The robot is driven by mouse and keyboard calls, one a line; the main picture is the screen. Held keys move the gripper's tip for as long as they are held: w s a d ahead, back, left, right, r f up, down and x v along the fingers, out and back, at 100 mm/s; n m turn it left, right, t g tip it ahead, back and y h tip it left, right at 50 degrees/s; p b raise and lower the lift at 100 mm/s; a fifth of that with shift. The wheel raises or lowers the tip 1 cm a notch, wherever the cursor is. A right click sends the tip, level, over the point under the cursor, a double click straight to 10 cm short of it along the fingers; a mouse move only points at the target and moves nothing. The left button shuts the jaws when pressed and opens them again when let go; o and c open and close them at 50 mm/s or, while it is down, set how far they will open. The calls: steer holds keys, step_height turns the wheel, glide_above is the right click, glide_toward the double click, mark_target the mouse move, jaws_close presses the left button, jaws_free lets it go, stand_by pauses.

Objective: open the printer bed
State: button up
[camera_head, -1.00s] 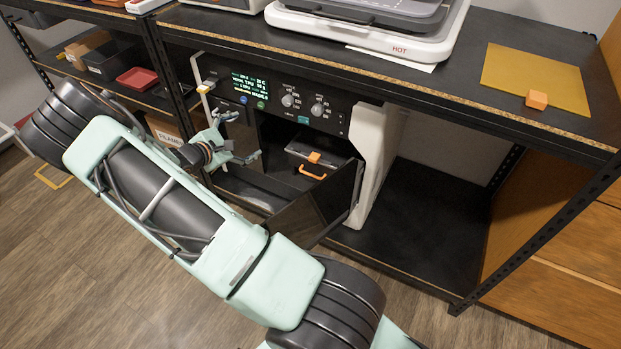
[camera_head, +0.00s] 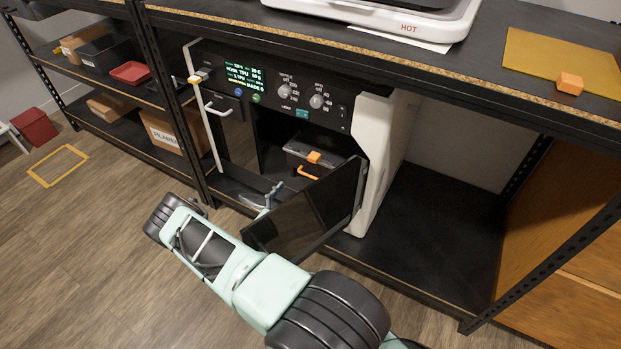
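The printer (camera_head: 377,160) stands on the shelf under the workbench, with a lit display and knobs on its top panel. Its dark front door (camera_head: 312,212) is swung open toward me, hinged at the right. Inside the chamber is a dark box-like unit (camera_head: 325,150) with an orange block on top and an orange handle (camera_head: 307,172) at its front; I cannot tell whether this is the bed. My gripper (camera_head: 272,190) is low in front of the printer, by the free left edge of the door, partly hidden. I cannot tell if its fingers are open or touch the door.
A left compartment with a white handle (camera_head: 222,108) is beside the chamber. The black shelf (camera_head: 430,235) right of the printer is bare. On the bench are a machine labelled HOT (camera_head: 400,15) and a yellow mat (camera_head: 550,60). The floor at left is mostly clear.

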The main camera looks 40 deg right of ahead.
mark_target(311, 177)
steer(key=b+x, duration=0.2)
steer(key=x, duration=0.7)
steer(key=shift+d, duration=0.2)
steer(key=shift+c, duration=0.2)
steer(key=c, duration=1.3)
steer(key=p+v, duration=0.2)
steer(key=v, duration=2.3)
steer(key=shift+s+a, duration=0.3)
steer(key=shift+c, duration=0.2)
steer(key=o, duration=1.4)
steer(key=shift+w, duration=0.1)
steer(key=shift+w+r, duration=0.1)
steer(key=shift+r, duration=0.05)
